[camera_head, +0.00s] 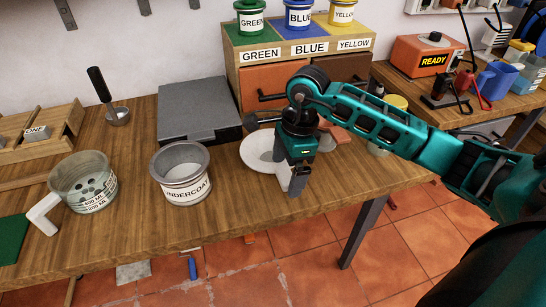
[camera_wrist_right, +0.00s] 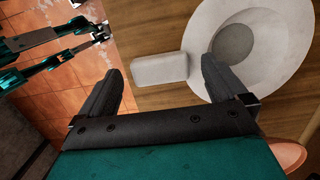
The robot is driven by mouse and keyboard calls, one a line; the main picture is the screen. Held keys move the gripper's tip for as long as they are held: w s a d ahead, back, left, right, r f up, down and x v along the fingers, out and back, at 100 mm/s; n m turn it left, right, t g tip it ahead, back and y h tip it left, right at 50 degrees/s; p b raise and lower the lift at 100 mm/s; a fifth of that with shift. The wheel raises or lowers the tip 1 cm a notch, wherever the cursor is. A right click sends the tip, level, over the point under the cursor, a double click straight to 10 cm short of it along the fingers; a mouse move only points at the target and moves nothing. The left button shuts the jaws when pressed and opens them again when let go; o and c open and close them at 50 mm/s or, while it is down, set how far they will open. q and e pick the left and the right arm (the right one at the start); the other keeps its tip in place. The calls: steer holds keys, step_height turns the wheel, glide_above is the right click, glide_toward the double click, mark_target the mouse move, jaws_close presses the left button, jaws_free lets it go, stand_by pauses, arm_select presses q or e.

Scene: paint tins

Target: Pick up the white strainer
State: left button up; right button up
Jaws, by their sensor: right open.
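The white strainer (camera_head: 257,153) lies on the wooden table, partly hidden behind my right gripper (camera_head: 291,184). In the right wrist view the strainer (camera_wrist_right: 278,20) shows as a wide white rim around a grey bowl, with a pale flat tab (camera_wrist_right: 160,68) beside it. My right gripper (camera_wrist_right: 158,72) is open, its two fingers apart on either side of the tab in that view. I see no contact with the strainer. Part of a teal arm with a gripper-like end (camera_wrist_right: 100,34), probably my left, shows at the upper left; its jaws are too small to judge.
The undercoat tin (camera_head: 182,175) stands left of the strainer. A clear measuring jug (camera_head: 85,185) is further left. A grey box (camera_head: 198,108) and a drawer unit (camera_head: 300,65) with paint tins stand behind. The table's front edge is close to my right gripper.

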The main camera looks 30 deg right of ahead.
steer(key=c, duration=1.5)
